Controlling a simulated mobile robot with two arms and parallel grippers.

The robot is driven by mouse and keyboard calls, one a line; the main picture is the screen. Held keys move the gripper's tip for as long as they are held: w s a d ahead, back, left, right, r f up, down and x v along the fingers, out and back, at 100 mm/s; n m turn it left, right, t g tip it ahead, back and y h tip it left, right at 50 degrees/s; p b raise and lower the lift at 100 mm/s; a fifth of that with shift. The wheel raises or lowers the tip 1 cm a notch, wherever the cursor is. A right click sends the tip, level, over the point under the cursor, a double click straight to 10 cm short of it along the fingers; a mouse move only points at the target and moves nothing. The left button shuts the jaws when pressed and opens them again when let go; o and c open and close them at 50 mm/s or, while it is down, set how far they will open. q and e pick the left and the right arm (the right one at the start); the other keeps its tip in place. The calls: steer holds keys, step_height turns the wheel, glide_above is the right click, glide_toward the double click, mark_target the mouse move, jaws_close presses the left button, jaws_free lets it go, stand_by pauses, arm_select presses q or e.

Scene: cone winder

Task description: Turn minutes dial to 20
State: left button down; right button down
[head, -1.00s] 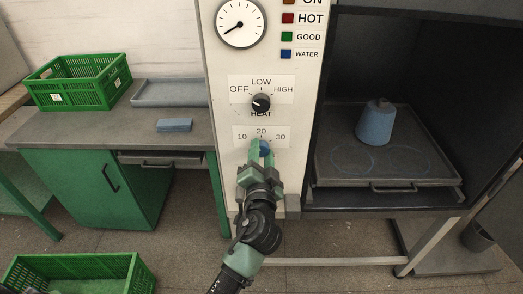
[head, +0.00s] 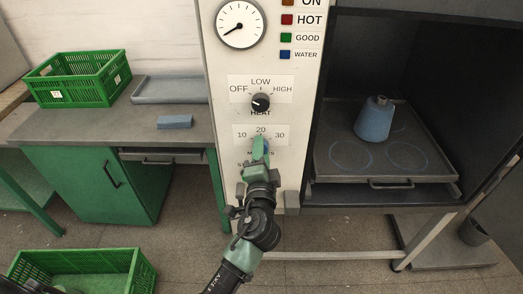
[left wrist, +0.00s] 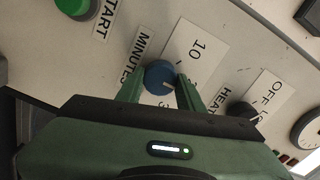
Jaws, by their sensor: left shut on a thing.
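The blue minutes dial (left wrist: 160,76) sits on the pale machine panel, below the heat knob (head: 260,103). Its scale label (head: 261,134) reads 10, 20, 30 from left to right in the head view. My left gripper (head: 261,158) is shut on the dial, with one green finger on each side of it in the left wrist view (left wrist: 156,92). The dial is mostly hidden behind the gripper in the head view. A pale pointer mark shows on the dial's face in the left wrist view. A finger hides part of the scale, so its exact reading is unclear. My right gripper is not in view.
A green start button (left wrist: 74,5) is near the dial. The heat knob is close above it. To the right, an open chamber holds a blue cone (head: 375,120) on a grey tray (head: 330,168). Green crates (head: 78,78) stand at left.

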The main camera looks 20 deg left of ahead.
arm_select(q)
steer(key=c, duration=0.9)
jaws_free()
steer(key=b+v, duration=0.2)
steer(key=v, duration=0.5)
steer(key=shift+s, duration=0.4)
steer(key=shift+d, duration=0.15)
